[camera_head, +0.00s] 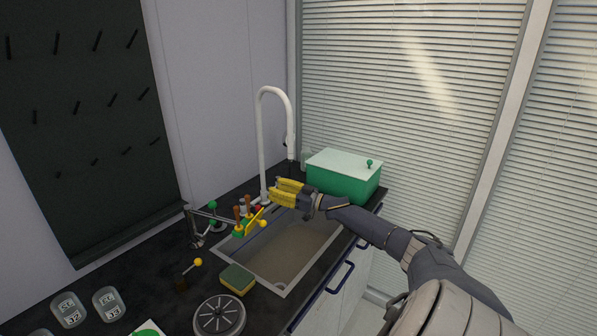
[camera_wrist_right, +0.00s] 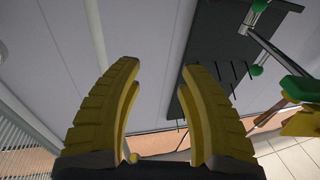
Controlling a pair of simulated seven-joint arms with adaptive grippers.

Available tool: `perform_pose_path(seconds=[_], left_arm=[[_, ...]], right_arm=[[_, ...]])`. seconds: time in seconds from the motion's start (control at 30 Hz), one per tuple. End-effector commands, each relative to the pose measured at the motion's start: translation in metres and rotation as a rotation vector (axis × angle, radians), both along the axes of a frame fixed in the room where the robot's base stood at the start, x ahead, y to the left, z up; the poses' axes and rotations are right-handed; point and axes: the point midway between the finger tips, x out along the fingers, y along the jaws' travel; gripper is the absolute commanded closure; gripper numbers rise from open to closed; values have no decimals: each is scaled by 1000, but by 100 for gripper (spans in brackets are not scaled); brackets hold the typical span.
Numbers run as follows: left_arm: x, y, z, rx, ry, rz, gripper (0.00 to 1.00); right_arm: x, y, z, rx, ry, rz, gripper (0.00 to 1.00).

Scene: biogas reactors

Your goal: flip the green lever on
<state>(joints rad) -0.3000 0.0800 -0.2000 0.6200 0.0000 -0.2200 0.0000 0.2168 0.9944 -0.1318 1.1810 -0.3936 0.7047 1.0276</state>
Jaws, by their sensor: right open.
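A metal lever fixture with green ball ends (camera_head: 212,205) stands on the dark counter left of the sink; green balls on a rod also show at the upper right of the right wrist view (camera_wrist_right: 256,70). A cluster of green and yellow parts with brown handles (camera_head: 238,231) stands at the sink's left rim. I cannot tell which of these is the green lever, or its on or off position. My right gripper (camera_head: 274,190), with yellow fingers, is open and empty above the sink's far end, right of both and apart from them. My left gripper is out of view.
A white faucet (camera_head: 261,140) rises behind my right gripper. A green box with a pale lid (camera_head: 340,182) stands to its right. Around the sink (camera_head: 285,250) are a sponge (camera_head: 237,279), a yellow-knobbed lever (camera_head: 198,262) and a round grey drain part (camera_head: 219,316).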

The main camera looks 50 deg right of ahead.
Motion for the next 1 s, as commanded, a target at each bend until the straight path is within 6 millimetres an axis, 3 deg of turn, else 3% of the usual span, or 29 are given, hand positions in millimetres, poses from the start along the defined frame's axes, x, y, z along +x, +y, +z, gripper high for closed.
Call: perform_pose_path(seconds=[0.5, 0.73, 1.0], left_arm=[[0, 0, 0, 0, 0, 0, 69], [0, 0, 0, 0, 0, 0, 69], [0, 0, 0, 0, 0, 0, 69]], right_arm=[[-2, -73, 30, -103, -78, -214, 60], [-5, -92, 36, -128, -93, -272, 60], [-7, -100, 39, -139, -99, -295, 60]])
